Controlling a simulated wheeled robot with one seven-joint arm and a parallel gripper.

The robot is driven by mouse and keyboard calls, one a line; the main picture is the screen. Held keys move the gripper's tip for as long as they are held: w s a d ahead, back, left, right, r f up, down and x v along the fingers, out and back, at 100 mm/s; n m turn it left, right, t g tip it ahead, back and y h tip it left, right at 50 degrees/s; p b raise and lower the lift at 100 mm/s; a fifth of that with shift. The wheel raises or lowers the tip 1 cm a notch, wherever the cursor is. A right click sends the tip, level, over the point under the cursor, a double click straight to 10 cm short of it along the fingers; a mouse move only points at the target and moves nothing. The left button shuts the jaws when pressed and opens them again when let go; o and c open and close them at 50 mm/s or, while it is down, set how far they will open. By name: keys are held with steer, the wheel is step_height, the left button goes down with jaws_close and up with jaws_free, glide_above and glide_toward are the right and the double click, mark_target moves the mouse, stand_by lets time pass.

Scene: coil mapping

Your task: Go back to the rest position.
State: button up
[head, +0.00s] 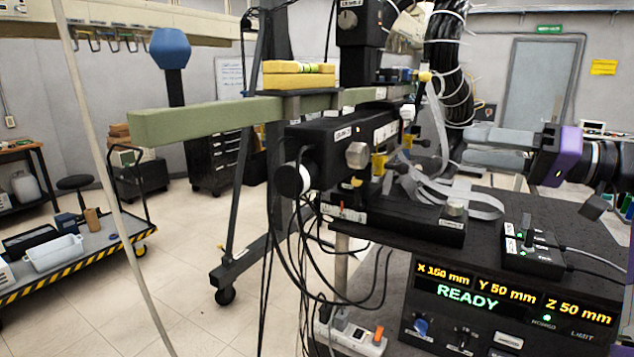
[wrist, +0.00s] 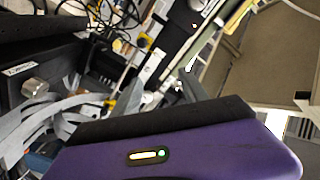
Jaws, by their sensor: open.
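My gripper (head: 478,147) is at the right of the head view, with grey fingers pointing left from a purple body. It is open, with nothing seen between the fingers. It hangs above the black bench top, to the right of the black stage unit (head: 345,150) and its grey ribbon cables (head: 450,195). The ribbon cables (wrist: 60,115) show there at the left, apart from the housing.
A control box with switches (head: 532,250) stands on the bench below my gripper. A green beam (head: 215,118) crosses at the left. Thick black cabling (head: 447,80) hangs behind. Open floor lies at the left.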

step_height(320, 180, down, 14)
steer(key=w+m+t+h, duration=0.2)
steer(key=m+t+h, duration=0.1)
steer(key=m, duration=0.1)
steer(key=s+a+f+m+h, duration=0.1)
steer(key=s+f+m+h, duration=0.2)
steer(key=f, duration=0.7)
steer(key=s+a+f+t+h, duration=0.15)
steer(key=s+f, duration=0.35)
steer(key=f, duration=0.6)
steer(key=s+a+f+m+g+h, duration=0.15)
steer(key=s+f+h, duration=0.25)
steer(key=f, duration=0.6)
steer(key=s+f+h, duration=0.2)
steer(key=s+f, duration=0.1)
steer(key=s, duration=0.7)
steer(key=s+f+h, duration=0.1)
steer(key=s+f, duration=0.3)
steer(key=s, duration=0.6)
steer(key=s+a+r+n+t, duration=0.1)
steer(key=s+r+n, duration=0.1)
steer(key=s+r, duration=0.4)
steer(key=s+a+r+n+t, duration=0.1)
steer(key=s+r, duration=0.6)
steer(key=s, duration=0.7)
steer(key=a+n, duration=0.1)
steer(key=n, duration=0.1)
steer(key=shift+n, duration=0.35)
steer(key=shift+f+h, duration=0.1)
steer(key=shift+h, duration=0.15)
